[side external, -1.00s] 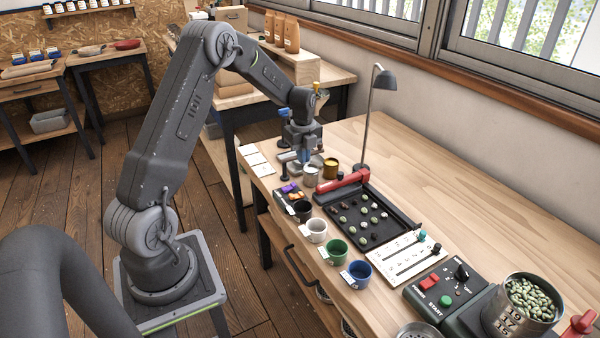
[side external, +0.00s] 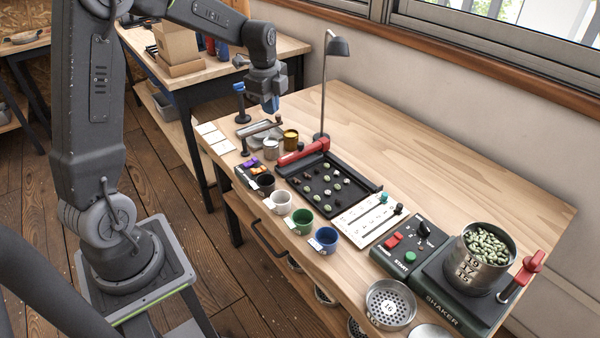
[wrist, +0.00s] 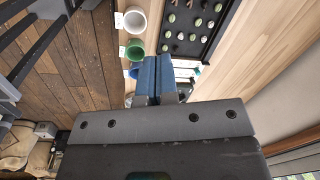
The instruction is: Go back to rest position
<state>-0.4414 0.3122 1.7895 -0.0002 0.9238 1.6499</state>
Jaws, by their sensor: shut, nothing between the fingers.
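My gripper (side external: 271,105) is raised above the far end of the wooden workbench (side external: 440,165), clear of everything on it. In the wrist view its two blue fingers (wrist: 157,75) are pressed together with nothing between them. Below it in the side view are a small grey tray with a bar (side external: 258,128), a silver tin (side external: 271,149) and a gold tin (side external: 291,139).
A desk lamp (side external: 324,95) stands right of my gripper. A black tray of beans (side external: 350,166), white (side external: 281,202), green (side external: 303,221) and blue (side external: 326,239) cups, and a shaker with a bean-filled pot (side external: 484,262) occupy the bench. Its back right is clear.

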